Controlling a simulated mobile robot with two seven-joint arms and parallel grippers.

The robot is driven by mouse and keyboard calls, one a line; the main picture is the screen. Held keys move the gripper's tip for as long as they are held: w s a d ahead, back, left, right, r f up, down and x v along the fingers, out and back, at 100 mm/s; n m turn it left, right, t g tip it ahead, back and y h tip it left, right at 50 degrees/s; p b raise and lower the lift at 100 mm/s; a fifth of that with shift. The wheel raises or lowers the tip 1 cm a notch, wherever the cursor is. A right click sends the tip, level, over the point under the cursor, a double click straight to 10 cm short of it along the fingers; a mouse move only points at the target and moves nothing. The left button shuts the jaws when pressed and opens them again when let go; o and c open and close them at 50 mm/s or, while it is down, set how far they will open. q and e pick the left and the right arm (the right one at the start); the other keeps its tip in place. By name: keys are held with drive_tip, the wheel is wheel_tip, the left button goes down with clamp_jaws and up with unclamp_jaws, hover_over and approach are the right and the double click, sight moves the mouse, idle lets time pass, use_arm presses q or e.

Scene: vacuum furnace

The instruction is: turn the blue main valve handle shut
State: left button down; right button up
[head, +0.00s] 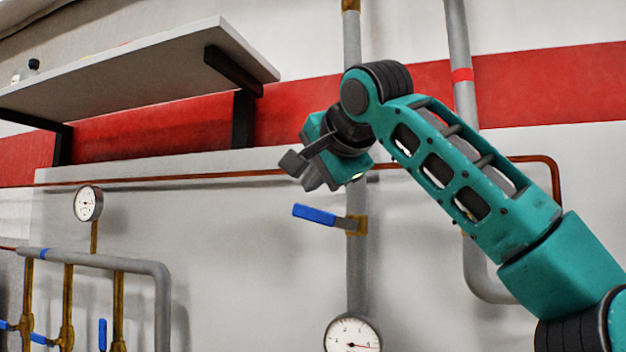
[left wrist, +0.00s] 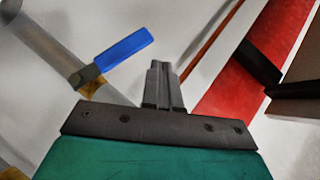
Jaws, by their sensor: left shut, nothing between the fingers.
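The blue valve handle (head: 314,214) sticks out to the left, nearly level, from a brass valve body (head: 356,225) on the vertical grey pipe (head: 357,265). It lies across the pipe. My left gripper (head: 304,168) is above the handle in the head view, apart from it, with its fingers shut and empty. In the left wrist view the shut fingers (left wrist: 160,84) stand right of the blue handle (left wrist: 124,57), with a gap between them. The handle's whole length shows there. My right gripper is not in view.
A round gauge (head: 352,334) sits low on the same pipe. Smaller blue handles (head: 102,334) and another gauge (head: 88,203) are at the lower left. A shelf (head: 150,70) juts out at the upper left. A copper pipe (head: 200,176) runs along the wall behind the gripper.

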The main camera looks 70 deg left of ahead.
use_arm(q)
drive_tip(key=v, duration=1.2)
drive_tip(key=shift+d, duration=0.2)
